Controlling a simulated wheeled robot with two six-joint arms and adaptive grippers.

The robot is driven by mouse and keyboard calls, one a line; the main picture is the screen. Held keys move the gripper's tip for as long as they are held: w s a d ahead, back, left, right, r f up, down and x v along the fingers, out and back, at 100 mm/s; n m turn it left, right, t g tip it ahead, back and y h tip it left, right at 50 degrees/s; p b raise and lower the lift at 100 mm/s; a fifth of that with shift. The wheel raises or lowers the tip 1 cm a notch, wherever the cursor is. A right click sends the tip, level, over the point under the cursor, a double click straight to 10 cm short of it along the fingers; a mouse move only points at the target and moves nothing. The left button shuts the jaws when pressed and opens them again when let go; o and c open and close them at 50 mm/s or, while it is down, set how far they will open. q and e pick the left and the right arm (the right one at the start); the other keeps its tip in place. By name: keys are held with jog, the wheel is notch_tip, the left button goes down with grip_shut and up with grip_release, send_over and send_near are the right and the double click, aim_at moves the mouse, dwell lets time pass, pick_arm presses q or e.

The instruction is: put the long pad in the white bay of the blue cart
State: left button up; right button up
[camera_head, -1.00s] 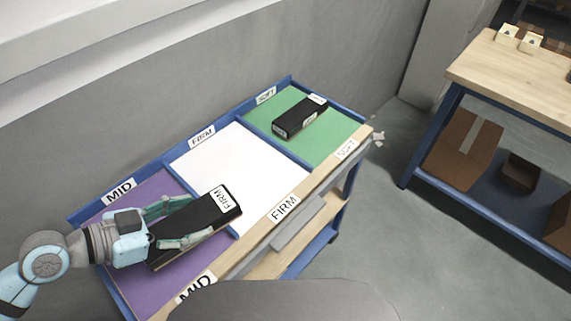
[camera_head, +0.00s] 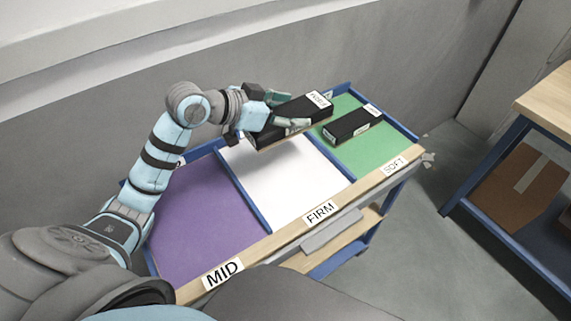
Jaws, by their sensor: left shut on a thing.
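The long black pad (camera_head: 292,121) has a white label on its right end, which reads FIRM in the earlier frame. My left gripper (camera_head: 290,109) is shut on it and holds it above the far part of the white bay (camera_head: 290,180), its right end reaching towards the green bay. The blue cart (camera_head: 262,219) has the white bay in the middle, marked FIRM on the front rail. The gripper and pad hide the white bay's far edge. My right gripper is not in view.
The purple bay (camera_head: 205,225) on the left, marked MID, is empty. Another black pad (camera_head: 352,124) lies in the green bay (camera_head: 372,152) on the right, marked SOFT. A wooden-topped table (camera_head: 548,105) with a cardboard box (camera_head: 520,185) below stands at the right.

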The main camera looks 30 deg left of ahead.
pick_arm(q)
notch_tip(320, 180, down, 17)
jog(key=b, duration=0.3)
jog(key=shift+s+f, duration=0.1)
jog(key=shift+s, duration=0.05)
jog(key=shift+a, duration=0.1)
jog(key=o, duration=1.5)
jog(key=shift+o, duration=0.2)
jog(key=shift+s+a, duration=0.1)
jog(key=p+v, duration=0.2)
jog(key=v, duration=1)
jog(key=shift+p, duration=0.4)
